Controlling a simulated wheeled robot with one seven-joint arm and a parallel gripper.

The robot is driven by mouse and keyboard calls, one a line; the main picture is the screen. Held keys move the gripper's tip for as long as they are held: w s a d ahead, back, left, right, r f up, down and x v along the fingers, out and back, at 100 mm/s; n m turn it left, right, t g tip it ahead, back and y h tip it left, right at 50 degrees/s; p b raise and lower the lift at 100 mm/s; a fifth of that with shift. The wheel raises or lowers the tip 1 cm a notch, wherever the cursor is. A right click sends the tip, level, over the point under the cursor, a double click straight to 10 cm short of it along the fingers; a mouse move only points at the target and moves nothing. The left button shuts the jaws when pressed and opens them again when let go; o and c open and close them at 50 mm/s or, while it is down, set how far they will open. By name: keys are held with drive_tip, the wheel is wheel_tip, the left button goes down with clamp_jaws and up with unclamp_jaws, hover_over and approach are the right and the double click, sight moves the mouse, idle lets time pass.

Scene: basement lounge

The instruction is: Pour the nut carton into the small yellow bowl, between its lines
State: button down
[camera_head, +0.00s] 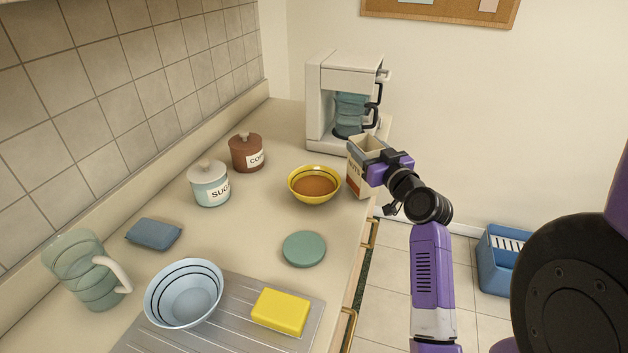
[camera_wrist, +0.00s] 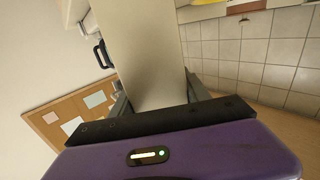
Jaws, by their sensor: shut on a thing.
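The small yellow bowl (camera_head: 314,198) stands on the counter. It has dark lines on its inner wall and brown contents inside. The nut carton (camera_head: 359,178) is open at the top and stands nearly upright just to the right of the bowl, apart from it, near the counter's right edge. My gripper (camera_head: 386,167) is shut on the carton from the right. In the wrist view the carton (camera_wrist: 143,50) fills the space between the fingers. Whether the carton touches the counter, and how much it holds, I cannot tell.
A coffee maker (camera_head: 323,106) stands behind. A sugar jar (camera_head: 209,186) and a brown jar (camera_head: 246,155) stand left. A green disc (camera_head: 304,249), a blue-white bowl (camera_head: 184,297), a yellow sponge (camera_head: 280,311), a blue cloth (camera_head: 154,234) and a pitcher (camera_head: 78,272) are nearer.

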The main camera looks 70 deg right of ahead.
drive_tip(key=shift+s+a, duration=0.35)
drive_tip(key=shift+s, duration=0.15)
drive_tip(key=shift+r, duration=0.1)
drive_tip(key=shift+r+p, duration=1.85)
drive_tip(key=shift+r, duration=0.55)
drive_tip(key=shift+w, duration=0.1)
